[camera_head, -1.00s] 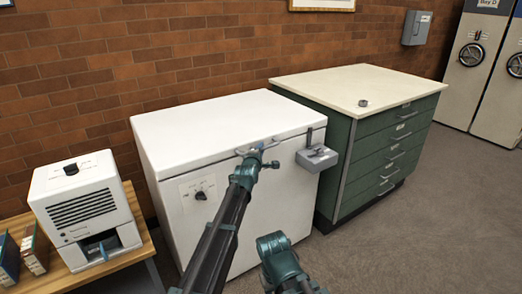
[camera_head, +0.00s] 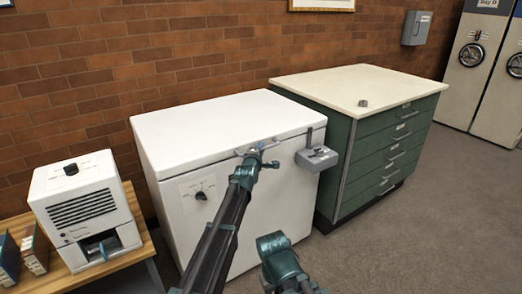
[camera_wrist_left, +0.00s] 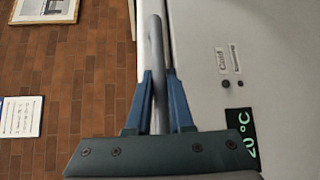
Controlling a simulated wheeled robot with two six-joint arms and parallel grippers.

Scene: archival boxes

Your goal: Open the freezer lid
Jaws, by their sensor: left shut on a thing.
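The white chest freezer (camera_head: 245,215) stands against the brick wall. Its lid (camera_head: 215,125) lies flat and closed on the body. A small grey handle (camera_head: 242,152) sits at the lid's front edge. My left gripper (camera_head: 257,152) is at this handle, and in the left wrist view the two blue fingers (camera_wrist_left: 159,80) are shut on the curved grey handle bar (camera_wrist_left: 157,40). The fingers hide part of the bar. My right gripper does not show; only a teal part of my arm is at the bottom of the head view.
A grey latch-like box (camera_head: 317,156) with an upright lever is on the freezer's front right. A green drawer cabinet (camera_head: 385,150) stands close on the right. A white device (camera_head: 88,205) sits on a wooden table (camera_head: 65,277) at left. The floor at right is clear.

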